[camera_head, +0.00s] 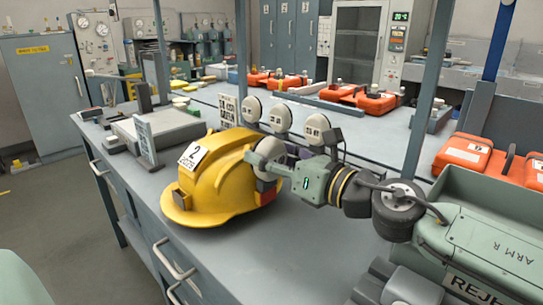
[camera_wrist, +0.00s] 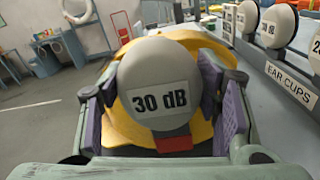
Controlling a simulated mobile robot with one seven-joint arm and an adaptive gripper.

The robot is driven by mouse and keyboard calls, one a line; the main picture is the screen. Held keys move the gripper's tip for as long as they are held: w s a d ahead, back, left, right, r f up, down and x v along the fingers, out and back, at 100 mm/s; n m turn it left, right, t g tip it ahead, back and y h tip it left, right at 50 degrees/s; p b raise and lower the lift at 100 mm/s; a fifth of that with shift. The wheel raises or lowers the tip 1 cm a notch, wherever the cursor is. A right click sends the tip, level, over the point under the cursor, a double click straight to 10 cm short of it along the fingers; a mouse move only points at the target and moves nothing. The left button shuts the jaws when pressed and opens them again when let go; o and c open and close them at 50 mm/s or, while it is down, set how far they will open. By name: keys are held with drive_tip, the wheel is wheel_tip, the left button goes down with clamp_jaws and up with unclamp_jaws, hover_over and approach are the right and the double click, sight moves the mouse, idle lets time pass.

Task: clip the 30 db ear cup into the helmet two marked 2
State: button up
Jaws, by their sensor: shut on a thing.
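The yellow helmet (camera_head: 212,185) with a white label marked 2 (camera_head: 193,156) sits on the bench in the head view. The grey ear cup marked 30 dB (camera_wrist: 158,78) is between the purple pads of my gripper (camera_wrist: 163,105) in the wrist view. My gripper (camera_head: 279,166) is shut on this cup, at the helmet's right side. The ear cup (camera_head: 266,151) overlaps the helmet's side in the head view. A red piece (camera_wrist: 174,143) shows just below the cup. Whether the cup is seated in the helmet is hidden.
Other round ear cups (camera_head: 280,118) stand on a rack behind the helmet, with an EAR CUPS sign (camera_wrist: 290,82). A metal post (camera_head: 242,65) rises behind. Orange cases (camera_head: 465,153) lie to the right. The bench's front edge is close to the helmet.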

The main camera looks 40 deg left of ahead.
drive_tip(key=shift+f+b, duration=0.35)
drive_tip(key=shift+f, duration=0.05)
drive_tip(key=o, duration=1.3)
